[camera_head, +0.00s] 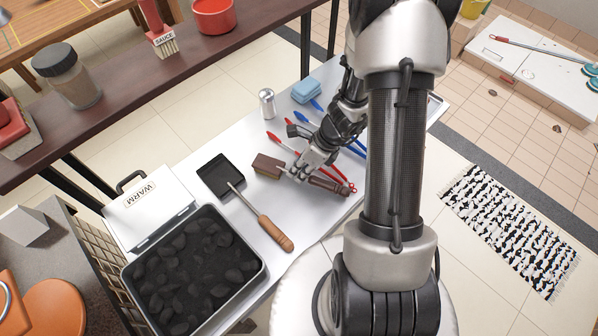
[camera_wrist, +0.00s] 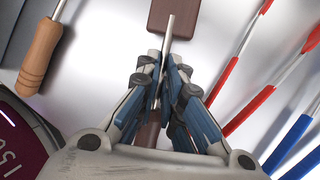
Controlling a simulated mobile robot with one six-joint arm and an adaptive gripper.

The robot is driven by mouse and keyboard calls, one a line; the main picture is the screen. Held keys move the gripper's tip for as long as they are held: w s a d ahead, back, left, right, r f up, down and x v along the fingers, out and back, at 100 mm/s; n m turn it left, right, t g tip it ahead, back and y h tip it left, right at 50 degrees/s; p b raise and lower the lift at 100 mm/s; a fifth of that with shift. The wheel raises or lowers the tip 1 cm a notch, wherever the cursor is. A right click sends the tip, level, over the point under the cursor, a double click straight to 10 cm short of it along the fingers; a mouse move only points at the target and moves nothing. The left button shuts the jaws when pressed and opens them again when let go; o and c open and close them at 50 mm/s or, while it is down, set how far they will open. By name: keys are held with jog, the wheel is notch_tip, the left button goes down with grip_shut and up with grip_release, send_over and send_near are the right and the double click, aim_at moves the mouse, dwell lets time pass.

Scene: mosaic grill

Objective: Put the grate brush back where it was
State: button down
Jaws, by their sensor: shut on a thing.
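The grate brush has a brown block head (camera_head: 267,166) and a brown handle (camera_head: 329,185). My gripper (camera_head: 300,172) is shut on the thin shaft between head and handle. In the wrist view the brush head (camera_wrist: 180,15) points away past my fingertips (camera_wrist: 168,68), and part of the handle shows between the fingers. The brush is over the white table (camera_head: 215,150); I cannot tell whether it touches the surface.
A black shovel with a wooden handle (camera_head: 275,234) lies left of the brush. Red tongs (camera_wrist: 285,85) and blue tongs (camera_wrist: 290,145) lie to its right. A coal tray (camera_head: 262,277) is front left.

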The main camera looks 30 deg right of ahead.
jog(key=c, duration=2.2)
grip_release()
jog(key=o, duration=0.5)
